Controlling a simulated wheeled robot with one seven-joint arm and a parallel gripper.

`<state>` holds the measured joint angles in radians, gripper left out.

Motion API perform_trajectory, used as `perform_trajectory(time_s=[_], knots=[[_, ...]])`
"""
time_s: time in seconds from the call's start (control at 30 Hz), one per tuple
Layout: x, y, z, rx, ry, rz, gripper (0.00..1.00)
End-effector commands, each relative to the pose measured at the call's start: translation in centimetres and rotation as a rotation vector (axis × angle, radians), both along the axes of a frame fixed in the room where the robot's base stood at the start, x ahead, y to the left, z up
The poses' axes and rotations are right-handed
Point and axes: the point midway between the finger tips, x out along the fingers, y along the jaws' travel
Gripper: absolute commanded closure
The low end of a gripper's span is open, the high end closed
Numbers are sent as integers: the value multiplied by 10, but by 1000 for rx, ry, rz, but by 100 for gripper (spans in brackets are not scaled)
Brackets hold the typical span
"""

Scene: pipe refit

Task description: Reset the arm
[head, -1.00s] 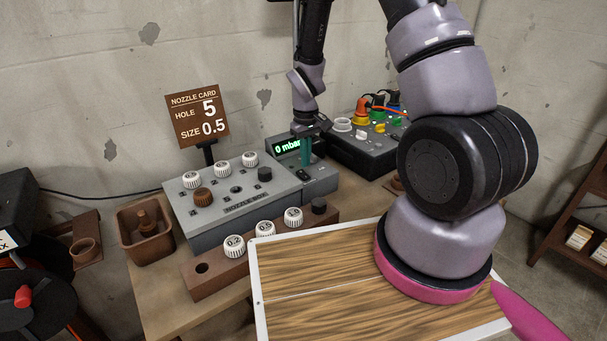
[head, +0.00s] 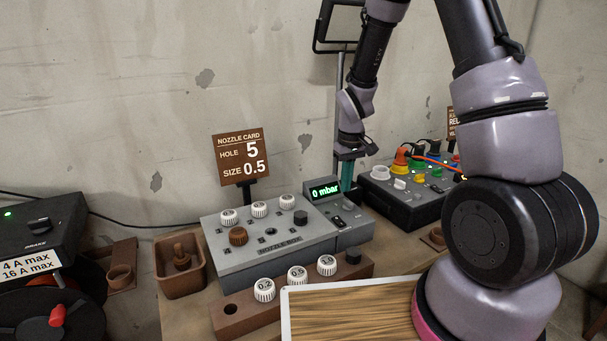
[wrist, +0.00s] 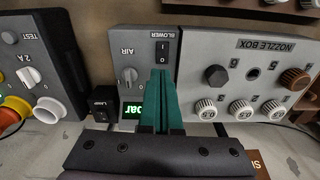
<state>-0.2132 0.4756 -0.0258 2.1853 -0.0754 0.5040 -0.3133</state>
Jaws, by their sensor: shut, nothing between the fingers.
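My arm (head: 520,145) reaches from the upper right over the bench in the head view, with its forearm hanging down. Contact with the box cannot be told.
The nozzle box (head: 262,245) stands left of the blower box, a nozzle rack (head: 240,315) in front. A brown nozzle card (head: 241,155) stands behind. A dark test box (head: 400,203) with cables lies right. A brown bin (head: 180,265) stands left.

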Motion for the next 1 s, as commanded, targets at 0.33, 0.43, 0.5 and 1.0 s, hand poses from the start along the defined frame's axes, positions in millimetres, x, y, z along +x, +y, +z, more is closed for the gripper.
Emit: perform_trajectory(time_s=[0.33, 0.43, 0.5, 1.0], knots=[[-33, -25, 152, 104, -176, -247, 100], [-52, -31, 188, 138, -222, -316, 100], [-67, -36, 211, 163, -256, -359, 100], [-184, -52, 310, 349, -454, -625, 100]])
